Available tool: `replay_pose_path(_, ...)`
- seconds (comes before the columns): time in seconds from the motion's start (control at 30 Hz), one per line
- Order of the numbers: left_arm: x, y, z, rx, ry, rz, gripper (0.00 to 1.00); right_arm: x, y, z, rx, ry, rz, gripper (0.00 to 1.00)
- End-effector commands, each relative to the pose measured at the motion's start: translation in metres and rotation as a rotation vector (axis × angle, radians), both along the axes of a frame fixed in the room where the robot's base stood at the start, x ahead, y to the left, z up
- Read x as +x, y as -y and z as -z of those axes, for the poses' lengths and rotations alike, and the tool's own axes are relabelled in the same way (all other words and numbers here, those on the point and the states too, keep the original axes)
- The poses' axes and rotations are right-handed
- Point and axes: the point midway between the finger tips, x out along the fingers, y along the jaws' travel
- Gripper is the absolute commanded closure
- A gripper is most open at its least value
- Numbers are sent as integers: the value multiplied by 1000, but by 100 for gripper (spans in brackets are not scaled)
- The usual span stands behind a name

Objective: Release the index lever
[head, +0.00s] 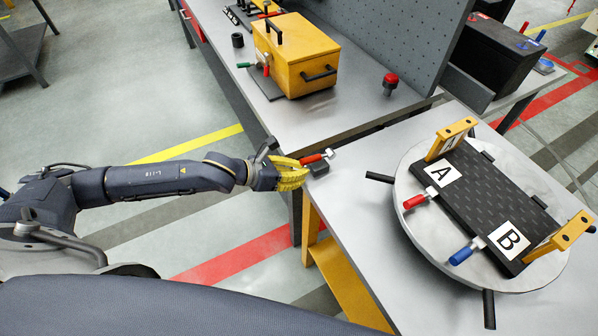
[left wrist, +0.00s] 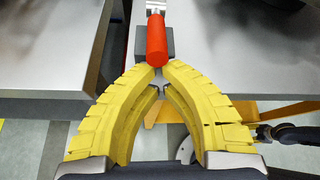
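The index lever (head: 312,159) is a short red handle on a small dark block (head: 318,170) at the near left corner of the right-hand table. In the left wrist view the red handle (left wrist: 157,40) points toward me, its near end at the fingertips. My left gripper (head: 303,167) has yellow ribbed fingers. In the left wrist view its tips (left wrist: 160,68) are drawn close together, one on each side of the handle's end, with no clear gap. The exact contact is partly hidden. My right gripper is not in view.
A round turntable (head: 415,235) with black spokes carries a dark plate marked A and B, red and blue clamps and yellow brackets. A yellow box (head: 300,65) and a red button (head: 390,82) are on the far bench. The table between lever and turntable is clear.

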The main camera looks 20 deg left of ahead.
Motion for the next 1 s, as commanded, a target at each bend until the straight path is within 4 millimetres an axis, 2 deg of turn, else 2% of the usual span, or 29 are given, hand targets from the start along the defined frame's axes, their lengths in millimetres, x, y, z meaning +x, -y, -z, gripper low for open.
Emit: replay_pose_path(1.0, -1, -1, -14, 93, -90, 2, 100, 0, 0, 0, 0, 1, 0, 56)
